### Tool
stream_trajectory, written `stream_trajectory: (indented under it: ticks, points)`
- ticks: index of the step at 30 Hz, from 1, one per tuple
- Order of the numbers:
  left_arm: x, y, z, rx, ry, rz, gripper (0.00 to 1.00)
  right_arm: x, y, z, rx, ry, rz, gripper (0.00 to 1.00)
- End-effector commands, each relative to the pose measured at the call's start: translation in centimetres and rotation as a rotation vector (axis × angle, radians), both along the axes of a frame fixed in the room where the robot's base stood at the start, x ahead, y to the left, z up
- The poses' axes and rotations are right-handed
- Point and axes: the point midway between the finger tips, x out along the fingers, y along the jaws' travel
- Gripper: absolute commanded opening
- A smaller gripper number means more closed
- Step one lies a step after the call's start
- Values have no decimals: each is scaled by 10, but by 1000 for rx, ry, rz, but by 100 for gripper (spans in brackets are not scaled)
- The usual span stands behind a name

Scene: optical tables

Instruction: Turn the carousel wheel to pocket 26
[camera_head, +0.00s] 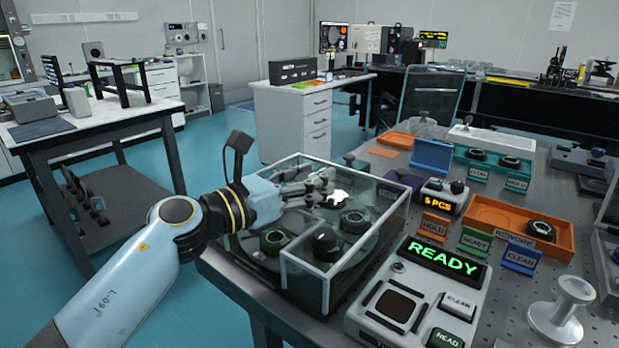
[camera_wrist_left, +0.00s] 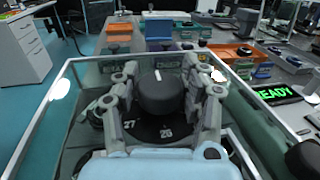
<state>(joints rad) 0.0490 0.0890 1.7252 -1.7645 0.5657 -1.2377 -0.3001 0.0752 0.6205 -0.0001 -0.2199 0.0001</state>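The carousel sits in a glass-walled case (camera_head: 345,268) on the table. In the left wrist view its dark wheel (camera_wrist_left: 150,134) shows the number 27 and, to its right, a number that reads as 26 or 28. A black hub knob (camera_wrist_left: 163,95) with a white mark rises from the wheel. My left gripper (camera_wrist_left: 161,80) reaches in over the case wall, with one finger on each side of the knob; whether the fingers press on it I cannot tell. In the head view the left gripper (camera_head: 325,185) hides part of the wheel. My right gripper is out of view.
A control box with a green READY display (camera_head: 442,259) stands right of the case. A black round part (camera_head: 326,245) is at the case's front corner. An orange tray (camera_head: 490,213) and a small box reading 5 PCS (camera_head: 438,203) lie behind. The glass walls closely surround my gripper.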

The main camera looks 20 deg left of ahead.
Motion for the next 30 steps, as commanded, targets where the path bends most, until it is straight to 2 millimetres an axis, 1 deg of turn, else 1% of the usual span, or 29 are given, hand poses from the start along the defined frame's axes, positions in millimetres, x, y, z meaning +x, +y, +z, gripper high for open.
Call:
stream_trajectory:
  ticks: [1,9,17,20,23,27,30]
  points:
    - [0,0,0,0,0,0,35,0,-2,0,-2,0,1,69]
    - [0,0,0,0,0,0,0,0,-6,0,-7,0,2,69]
    - [-1,0,-1,1,2,0,0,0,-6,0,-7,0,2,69]
    - [-1,0,0,-1,3,13,0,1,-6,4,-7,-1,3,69]
    - [-1,-1,3,-5,5,81,0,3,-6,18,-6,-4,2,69]
    - [-1,-1,4,-6,6,244,0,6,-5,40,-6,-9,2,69]
    - [-1,0,1,-3,6,341,0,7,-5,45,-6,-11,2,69]
